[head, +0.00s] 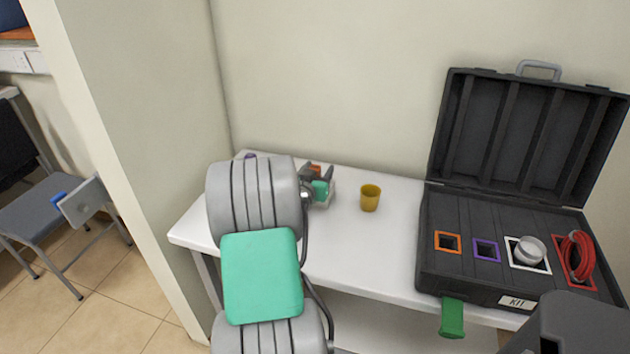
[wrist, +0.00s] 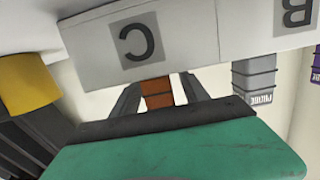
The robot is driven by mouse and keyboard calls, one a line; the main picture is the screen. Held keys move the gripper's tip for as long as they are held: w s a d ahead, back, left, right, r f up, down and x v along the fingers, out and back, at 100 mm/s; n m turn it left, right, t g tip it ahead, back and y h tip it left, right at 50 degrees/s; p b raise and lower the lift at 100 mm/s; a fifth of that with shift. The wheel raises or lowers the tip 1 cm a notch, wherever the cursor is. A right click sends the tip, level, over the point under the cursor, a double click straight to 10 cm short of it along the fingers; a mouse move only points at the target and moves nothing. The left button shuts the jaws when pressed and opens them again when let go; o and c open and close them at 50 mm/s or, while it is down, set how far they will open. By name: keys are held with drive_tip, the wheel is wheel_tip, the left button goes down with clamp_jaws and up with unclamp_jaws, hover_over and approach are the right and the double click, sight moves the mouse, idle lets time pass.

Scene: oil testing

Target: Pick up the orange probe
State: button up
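The orange probe (wrist: 157,93) stands between the two fingers of my gripper (wrist: 160,88) in the wrist view, below the panel marked C on a white holder (wrist: 190,38). The fingers are spread on either side of it, with a narrow gap visible at the right finger; contact at the left one is unclear. In the head view a bit of the orange probe (head: 315,168) shows by my gripper (head: 318,171), over the back left of the white table (head: 345,235). My arm hides much of the holder there.
A grey probe (wrist: 253,80) and a purple probe (wrist: 316,66) are to the right in the wrist view. A yellow cup (head: 370,198) stands right of my gripper. An open black case (head: 470,215) with coloured square slots is on the right. A wall is close behind.

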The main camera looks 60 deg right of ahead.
clamp_jaws()
idle(0.3)
idle(0.3)
